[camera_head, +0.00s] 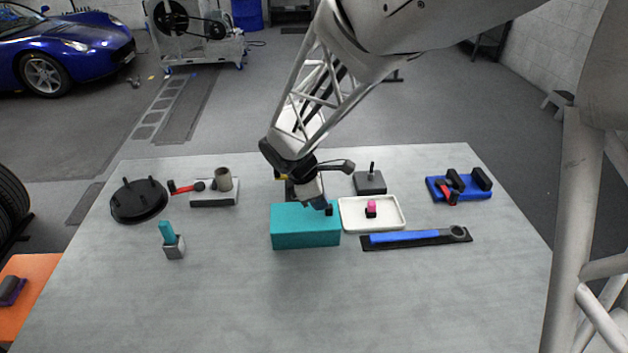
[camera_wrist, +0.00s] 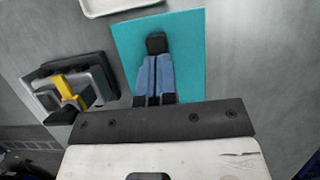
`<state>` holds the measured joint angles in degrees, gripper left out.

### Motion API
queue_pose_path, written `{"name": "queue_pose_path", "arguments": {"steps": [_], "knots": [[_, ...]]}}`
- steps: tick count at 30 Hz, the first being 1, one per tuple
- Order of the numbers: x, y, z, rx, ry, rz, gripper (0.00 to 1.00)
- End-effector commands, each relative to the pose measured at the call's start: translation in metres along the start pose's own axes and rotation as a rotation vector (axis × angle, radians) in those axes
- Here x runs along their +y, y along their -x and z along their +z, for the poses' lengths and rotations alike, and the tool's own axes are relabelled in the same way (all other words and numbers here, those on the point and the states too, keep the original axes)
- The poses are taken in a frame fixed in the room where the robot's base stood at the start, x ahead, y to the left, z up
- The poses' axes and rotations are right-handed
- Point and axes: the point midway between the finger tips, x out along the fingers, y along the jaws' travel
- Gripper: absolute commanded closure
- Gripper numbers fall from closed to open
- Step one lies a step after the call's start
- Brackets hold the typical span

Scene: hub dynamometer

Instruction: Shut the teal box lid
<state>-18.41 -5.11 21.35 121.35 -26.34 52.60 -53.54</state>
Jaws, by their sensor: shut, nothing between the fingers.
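The teal box (camera_head: 305,238) stands on the grey table near its middle. Its top looks flat and level, like a lid lying down on the box; I cannot make out a seam or gap. In the wrist view the teal lid (camera_wrist: 188,60) fills the area beneath the fingers as a flat sheet. My gripper (camera_head: 328,210) is shut and empty, its fingertips over the right part of the box top. In the wrist view my gripper (camera_wrist: 156,44) points down at the lid. Whether the tips touch it is unclear. My wrist hides the box's back edge.
A white tray (camera_head: 347,222) with a pink-topped piece is close on the right. A blue-handled wrench (camera_head: 405,237) lies in front of it. A yellow-handled grey device (camera_wrist: 90,88) is behind the box. A teal-handled item (camera_head: 170,240) stands left. The table's front is clear.

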Motion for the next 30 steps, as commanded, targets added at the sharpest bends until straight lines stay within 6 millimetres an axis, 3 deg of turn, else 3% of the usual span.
{"name": "queue_pose_path", "arguments": {"steps": [8,17,30], "knots": [[-0.001,0.002,-0.011,-0.001,0.003,-0.004,1.00],[-0.001,0.015,-0.040,-0.001,0.004,-0.001,1.00],[0.000,0.091,-0.037,0.002,0.000,0.002,1.00]]}}
